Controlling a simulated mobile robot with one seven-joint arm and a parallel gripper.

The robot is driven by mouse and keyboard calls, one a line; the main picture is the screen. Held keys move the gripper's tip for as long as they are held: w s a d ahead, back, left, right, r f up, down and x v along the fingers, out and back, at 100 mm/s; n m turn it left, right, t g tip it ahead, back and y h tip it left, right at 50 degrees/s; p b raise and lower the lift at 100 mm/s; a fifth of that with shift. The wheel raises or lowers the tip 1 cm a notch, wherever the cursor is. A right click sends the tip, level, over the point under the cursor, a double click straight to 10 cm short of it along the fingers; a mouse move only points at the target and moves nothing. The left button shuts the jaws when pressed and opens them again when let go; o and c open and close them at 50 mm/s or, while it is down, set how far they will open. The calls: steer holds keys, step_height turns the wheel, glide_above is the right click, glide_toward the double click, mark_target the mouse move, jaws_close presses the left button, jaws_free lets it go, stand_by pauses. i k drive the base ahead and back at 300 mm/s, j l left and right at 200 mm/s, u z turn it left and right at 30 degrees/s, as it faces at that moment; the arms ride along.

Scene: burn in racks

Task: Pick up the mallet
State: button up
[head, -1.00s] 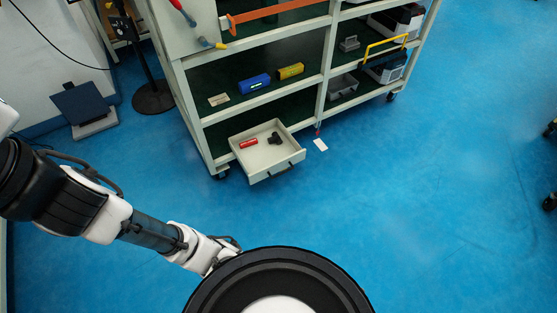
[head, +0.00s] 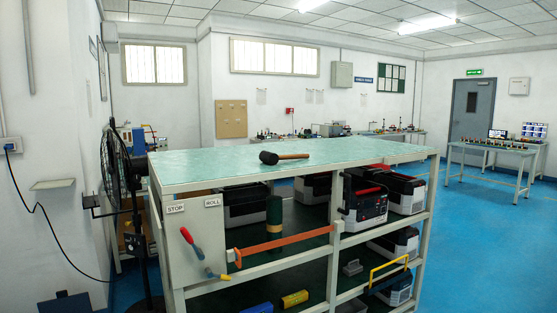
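The mallet (head: 284,157) lies on its side on the green top of the rack bench (head: 340,152). Its dark head is at the left and its brown handle points right. Nothing touches it apart from the bench top. My gripper is not in view, and no part of my arm shows now.
The bench top around the mallet is clear. An orange bar (head: 283,244) and a yellow handle (head: 389,269) stand out at the front. Levers (head: 193,250) stick out from the left panel. A black fan on a stand (head: 122,185) is at the left. Blue floor (head: 480,260) is open at the right.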

mark_target(269, 158)
steer(key=i+l+u, duration=0.1)
steer(key=i+l, duration=0.15)
steer(key=i+l+u, duration=0.25)
steer(key=i+l, duration=0.25)
steer(key=l, duration=0.25)
steer(key=i+l+u, duration=0.15)
steer(key=l, duration=0.2)
steer(key=i+l+u, duration=0.1)
steer(key=i+l, duration=0.15)
steer(key=l, duration=0.15)
steer(key=i+l+u, duration=0.15)
steer(key=l, duration=0.25)
steer(key=i, duration=0.05)
